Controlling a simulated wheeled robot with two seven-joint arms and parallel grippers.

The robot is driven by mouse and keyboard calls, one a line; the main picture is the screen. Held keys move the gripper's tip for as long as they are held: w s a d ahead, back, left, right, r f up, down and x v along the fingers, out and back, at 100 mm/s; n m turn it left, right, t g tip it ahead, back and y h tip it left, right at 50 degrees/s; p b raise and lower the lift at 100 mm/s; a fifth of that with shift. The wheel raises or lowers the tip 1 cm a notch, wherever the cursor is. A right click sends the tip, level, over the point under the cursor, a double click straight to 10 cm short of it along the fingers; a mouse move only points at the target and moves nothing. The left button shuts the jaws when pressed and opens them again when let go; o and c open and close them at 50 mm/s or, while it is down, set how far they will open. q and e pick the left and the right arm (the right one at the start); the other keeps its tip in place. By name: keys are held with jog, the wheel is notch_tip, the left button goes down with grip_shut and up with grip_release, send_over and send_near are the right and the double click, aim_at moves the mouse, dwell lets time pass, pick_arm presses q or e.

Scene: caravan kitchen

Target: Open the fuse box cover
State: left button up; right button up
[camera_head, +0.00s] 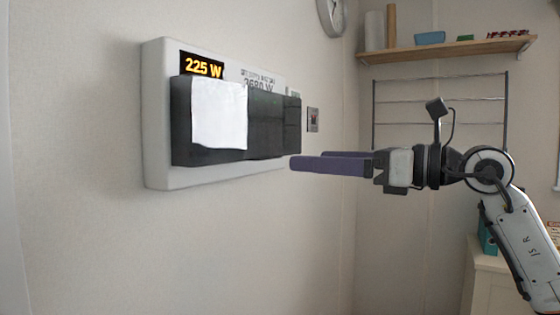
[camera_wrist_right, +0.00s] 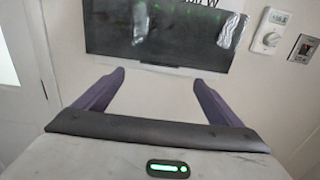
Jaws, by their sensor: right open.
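The fuse box (camera_head: 155,110) is a white panel on the left wall with an orange "225 W" display. Its dark, smoky cover (camera_head: 271,124) is shut over the front and juts out from the panel. A white sheet (camera_head: 219,115) hangs over the cover's left-middle part. My right gripper (camera_head: 306,158) is open and empty, its purple fingers pointing left near the cover's lower right corner. In the right wrist view the cover (camera_wrist_right: 195,40) lies ahead of the spread fingers (camera_wrist_right: 158,77), its lower edge just beyond the tips. Contact is not visible. My left gripper is out of view.
A small wall switch plate (camera_head: 313,119) is right of the box; a thermostat (camera_wrist_right: 269,31) and a plate (camera_wrist_right: 302,48) show in the wrist view. A wooden shelf (camera_head: 450,48) and a wire rack (camera_head: 440,98) are on the far wall. Space below the box is clear.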

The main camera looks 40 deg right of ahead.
aim_at(271, 158)
jog(key=p+x, duration=0.2)
jog(key=x, duration=0.2)
jog(key=p+x, duration=0.2)
jog(key=x, duration=0.1)
jog(key=shift+w+a+r, duration=0.1)
jog(key=shift+w+r, duration=0.1)
jog(key=shift+w, duration=0.15)
jog(key=shift+w+a+f, duration=0.2)
jog(key=shift+w+a, duration=0.1)
jog(key=shift+w, duration=0.25)
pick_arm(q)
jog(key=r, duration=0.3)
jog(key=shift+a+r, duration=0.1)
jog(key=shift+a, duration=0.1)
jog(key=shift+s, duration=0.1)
pick_arm(e)
jog(key=shift+c, duration=0.4)
jog(key=c, duration=1.4)
pick_arm(q)
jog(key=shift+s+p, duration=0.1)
jog(key=shift+p, duration=0.25)
pick_arm(e)
jog(key=shift+c, duration=0.2)
